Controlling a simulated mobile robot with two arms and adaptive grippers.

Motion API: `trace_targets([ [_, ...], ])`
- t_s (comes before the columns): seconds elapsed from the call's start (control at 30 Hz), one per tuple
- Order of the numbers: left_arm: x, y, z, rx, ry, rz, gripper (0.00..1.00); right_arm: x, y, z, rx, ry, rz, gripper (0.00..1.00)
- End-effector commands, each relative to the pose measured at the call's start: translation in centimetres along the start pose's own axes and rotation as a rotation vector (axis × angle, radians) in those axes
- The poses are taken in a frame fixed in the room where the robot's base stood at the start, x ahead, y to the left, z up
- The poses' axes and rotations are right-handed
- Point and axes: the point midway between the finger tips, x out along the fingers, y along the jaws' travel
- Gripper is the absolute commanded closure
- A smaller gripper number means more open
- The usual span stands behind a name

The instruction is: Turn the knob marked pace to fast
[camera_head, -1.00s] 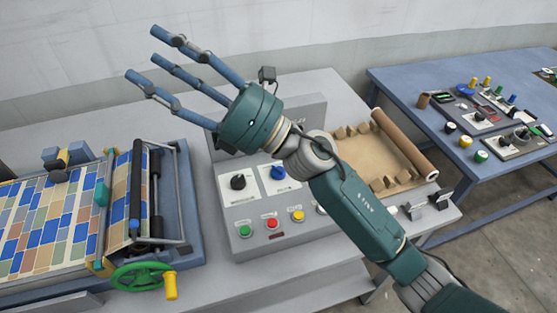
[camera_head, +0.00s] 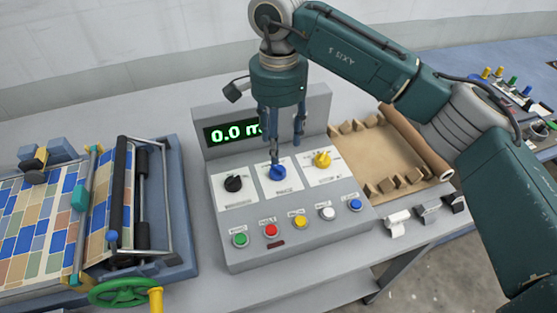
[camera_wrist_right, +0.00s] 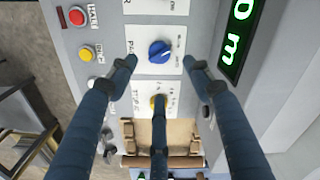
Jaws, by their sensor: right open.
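The control panel (camera_head: 225,215) has three knobs on white plates: black (camera_head: 233,184), blue (camera_head: 277,173) and yellow (camera_head: 322,159). The blue knob also shows in the right wrist view (camera_wrist_right: 160,51), on a plate whose partly visible label starts with "PA". Its finer markings are too small to read. My right gripper (camera_head: 284,150) points down over the blue knob, its three fingers spread open. In the right wrist view the fingertips (camera_wrist_right: 159,72) stand around the blue knob's edge, with nothing held. Whether they touch the panel I cannot tell. My left gripper is out of view.
A green display (camera_head: 235,133) stands behind the knobs. Several coloured buttons, including a red one (camera_head: 271,230), line the panel's front. A roller press with a green handwheel (camera_head: 130,287) stands at left. A tan tray (camera_head: 372,155) lies right of the panel.

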Motion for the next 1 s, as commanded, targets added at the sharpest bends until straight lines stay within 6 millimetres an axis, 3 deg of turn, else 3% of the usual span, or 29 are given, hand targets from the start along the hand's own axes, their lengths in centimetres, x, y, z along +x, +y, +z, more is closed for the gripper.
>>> trace_targets([
  [0.2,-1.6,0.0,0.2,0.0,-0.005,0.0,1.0,4.2,0.1,0.1,0.001,-0.006,0.003,0.5],
  [0.4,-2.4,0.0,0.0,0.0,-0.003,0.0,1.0,6.9,0.0,0.1,0.002,-0.005,0.001,0.5],
  [0.8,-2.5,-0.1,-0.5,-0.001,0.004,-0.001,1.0,8.0,-0.1,0.1,0.001,-0.003,-0.002,0.5],
  [0.87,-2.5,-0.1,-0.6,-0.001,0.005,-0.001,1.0,8.0,-0.1,0.1,0.001,-0.003,-0.002,0.58],
  [1.0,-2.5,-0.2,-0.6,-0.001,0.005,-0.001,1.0,8.0,-0.1,0.1,0.001,-0.003,-0.003,0.86],
])
